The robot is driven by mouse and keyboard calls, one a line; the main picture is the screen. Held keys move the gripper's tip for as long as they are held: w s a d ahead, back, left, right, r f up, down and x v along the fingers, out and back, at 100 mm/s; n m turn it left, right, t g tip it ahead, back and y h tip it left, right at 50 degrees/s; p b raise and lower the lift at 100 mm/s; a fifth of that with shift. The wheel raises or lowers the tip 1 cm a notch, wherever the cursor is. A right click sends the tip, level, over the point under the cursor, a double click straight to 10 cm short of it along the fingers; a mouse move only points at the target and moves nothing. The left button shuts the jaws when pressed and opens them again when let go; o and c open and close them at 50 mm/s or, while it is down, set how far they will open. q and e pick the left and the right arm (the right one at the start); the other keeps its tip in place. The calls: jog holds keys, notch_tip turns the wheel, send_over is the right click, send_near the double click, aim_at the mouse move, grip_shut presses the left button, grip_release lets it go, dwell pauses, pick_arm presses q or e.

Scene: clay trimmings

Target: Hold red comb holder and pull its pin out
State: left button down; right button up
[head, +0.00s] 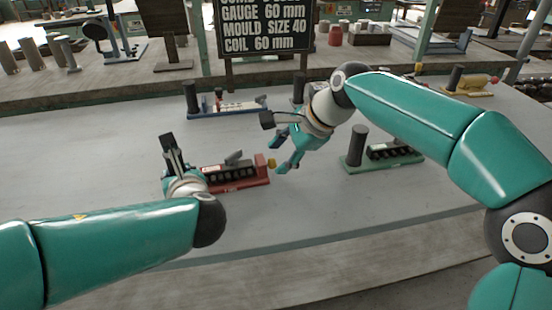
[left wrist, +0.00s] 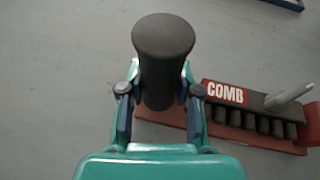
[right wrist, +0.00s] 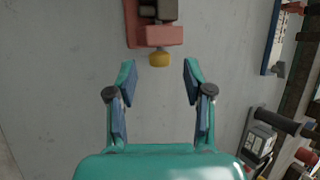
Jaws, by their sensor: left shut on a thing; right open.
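The red comb holder (head: 252,182) lies on the grey table, with a dark comb (head: 230,172) labelled COMB in the left wrist view (left wrist: 225,93). My left gripper (left wrist: 160,100) is shut on the dark upright post (left wrist: 163,50) at the holder's left end. The pin's yellow knob (right wrist: 159,60) sticks out of the red end block (right wrist: 165,36) at the other end. The knob also shows in the head view (head: 271,163). My right gripper (right wrist: 159,72) is open and empty, its fingertips apart on either side of the knob's line. The pin's shaft is hidden.
A blue holder (head: 228,108) stands behind, and a yellow one (head: 470,87) at the far right. A dark sign (head: 268,27) stands at the back. The table front is clear.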

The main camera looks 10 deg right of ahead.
aim_at(272, 164)
jog(key=shift+x, duration=1.3)
jog(key=shift+r, duration=0.1)
grip_shut()
